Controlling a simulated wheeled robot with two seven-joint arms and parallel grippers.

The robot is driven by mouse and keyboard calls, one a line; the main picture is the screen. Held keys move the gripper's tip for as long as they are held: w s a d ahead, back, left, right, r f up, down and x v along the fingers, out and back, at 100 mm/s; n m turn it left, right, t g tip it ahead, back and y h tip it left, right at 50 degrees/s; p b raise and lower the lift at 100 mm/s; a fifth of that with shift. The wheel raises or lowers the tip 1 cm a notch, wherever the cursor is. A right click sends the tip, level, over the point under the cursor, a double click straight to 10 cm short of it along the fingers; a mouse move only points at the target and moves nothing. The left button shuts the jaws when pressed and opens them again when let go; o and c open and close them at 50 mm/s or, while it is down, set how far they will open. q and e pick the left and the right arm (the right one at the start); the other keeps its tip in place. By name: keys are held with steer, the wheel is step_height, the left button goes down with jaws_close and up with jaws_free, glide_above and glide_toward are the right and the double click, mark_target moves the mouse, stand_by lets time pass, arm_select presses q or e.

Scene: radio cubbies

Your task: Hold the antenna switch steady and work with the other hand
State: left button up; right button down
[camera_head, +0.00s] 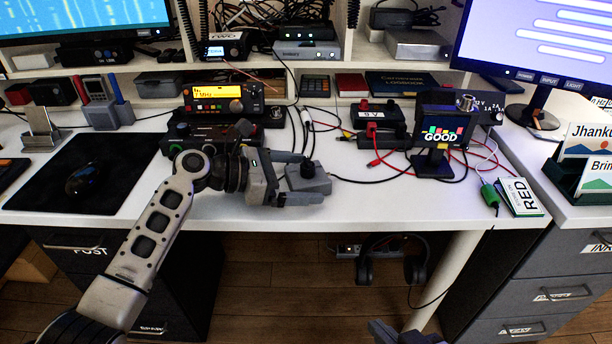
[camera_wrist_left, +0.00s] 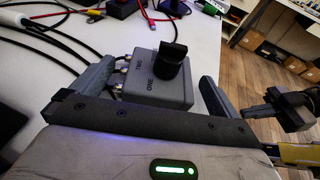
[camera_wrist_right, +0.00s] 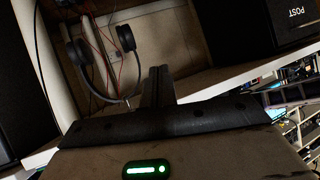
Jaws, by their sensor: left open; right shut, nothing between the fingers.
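The antenna switch (camera_head: 318,183), a small grey box with a black knob on top, sits on the white desk near its front edge. It also shows in the left wrist view (camera_wrist_left: 143,77), with lettering on top and cables at its left side. My left gripper (camera_head: 296,179) is open, with one finger on either side of the box. In the left wrist view a gap shows at the right finger; the left finger is close to the box's cabled side. My right gripper (camera_wrist_right: 158,88) is shut and empty, low in front of the desk; only a bit shows in the head view.
Behind are a radio with a yellow display (camera_head: 212,92), red and black leads, and a small "GOOD" screen (camera_head: 441,137). Headphones (camera_head: 392,262) hang under the desk. The desk front between switch and card is mostly clear.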

arm_select(q)
steer(key=shift+w+d+f, duration=0.1)
steer(key=shift+d+f, duration=0.05)
steer(key=shift+d, duration=0.15)
steer(key=shift+c, duration=0.3)
